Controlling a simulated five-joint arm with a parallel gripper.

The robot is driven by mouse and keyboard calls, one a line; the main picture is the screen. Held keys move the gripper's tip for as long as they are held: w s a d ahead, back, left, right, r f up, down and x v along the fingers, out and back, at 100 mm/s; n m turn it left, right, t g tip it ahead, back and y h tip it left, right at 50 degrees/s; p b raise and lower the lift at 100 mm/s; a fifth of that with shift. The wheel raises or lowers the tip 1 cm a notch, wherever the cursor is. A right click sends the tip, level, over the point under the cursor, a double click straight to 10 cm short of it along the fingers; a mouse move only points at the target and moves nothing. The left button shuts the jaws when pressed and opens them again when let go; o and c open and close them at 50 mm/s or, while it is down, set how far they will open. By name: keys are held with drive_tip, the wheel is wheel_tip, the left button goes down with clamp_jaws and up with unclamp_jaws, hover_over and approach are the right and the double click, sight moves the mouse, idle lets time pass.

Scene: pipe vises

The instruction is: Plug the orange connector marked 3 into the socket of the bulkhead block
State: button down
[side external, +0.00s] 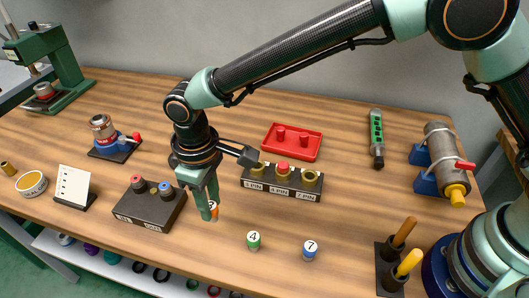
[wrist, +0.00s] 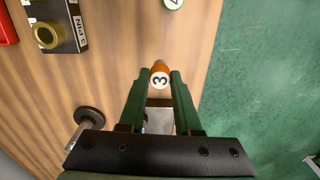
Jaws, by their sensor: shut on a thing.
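The orange connector marked 3 (side external: 214,210) is between the fingertips of my gripper (side external: 207,203), in front of the dark blocks. In the wrist view my gripper (wrist: 159,88) is shut on the connector (wrist: 160,78), its white numbered end facing the camera. I cannot tell whether it touches the table. A dark block with gold rings and pin labels (side external: 282,182), probably the bulkhead block, stands behind and right of my gripper. A red piece (side external: 283,168) sits at its middle ring; the right ring (side external: 310,176) looks open. Part of the block shows in the wrist view (wrist: 72,20).
A green connector marked 4 (side external: 253,240) and a blue one marked 7 (side external: 310,250) stand towards the front edge. Another dark block (side external: 150,208) with coloured knobs is left of my gripper. A red tray (side external: 292,141) lies behind the ringed block.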

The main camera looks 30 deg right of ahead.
drive_tip(key=w+d+r+m, duration=0.2)
drive_tip(key=w+d+m, duration=0.2)
drive_tip(key=d, duration=0.3)
drive_tip(key=w+d+r+m, duration=0.3)
drive_tip(key=w+d+m, duration=0.1)
drive_tip(key=d, duration=0.3)
drive_tip(key=shift+w+d, duration=0.3)
drive_tip(key=shift+f, duration=0.1)
drive_tip(key=shift+f, duration=1.8)
drive_tip(key=shift+f, duration=0.2)
drive_tip(key=shift+f, duration=0.85)
drive_tip(key=shift+f, duration=0.2)
